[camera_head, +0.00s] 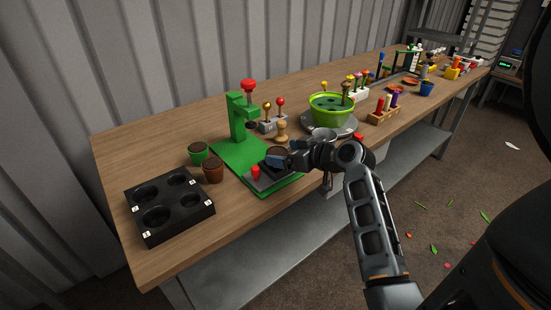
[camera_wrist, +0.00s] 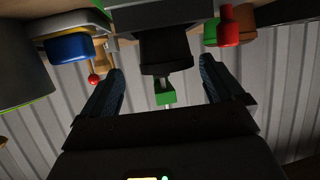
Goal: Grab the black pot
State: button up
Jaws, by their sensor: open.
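A black pot (camera_wrist: 166,52) shows at the top middle of the wrist view, between and just beyond my gripper's fingertips. In the head view, a dark shape at the green press, partly hidden by my gripper, seems to be this pot (camera_head: 278,151). My gripper (camera_wrist: 160,68) is open, with one blue-grey finger on each side of the pot's line. I see a gap on both sides and no clear contact. In the head view, my gripper (camera_head: 282,160) reaches in from the right, low over the press's front.
The green press (camera_head: 239,120) stands on a green base with a red knob (camera_head: 255,172). A green pot (camera_head: 198,153) and a brown pot (camera_head: 213,171) stand to its left, beside a black tray (camera_head: 169,221). A green bowl (camera_head: 331,110) and a wooden peg (camera_head: 281,131) stand behind my gripper.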

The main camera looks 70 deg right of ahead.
aim_at(277, 152)
jog(key=shift+a+p+x, duration=0.2)
jog(key=shift+p+x, duration=0.1)
jog(key=shift+x, duration=1)
jog(key=shift+a+p+x, duration=0.2)
jog(key=shift+p+x, duration=0.05)
jog(key=shift+x, duration=1.1)
jog(key=shift+w, duration=0.15)
jog(key=c, duration=1.1)
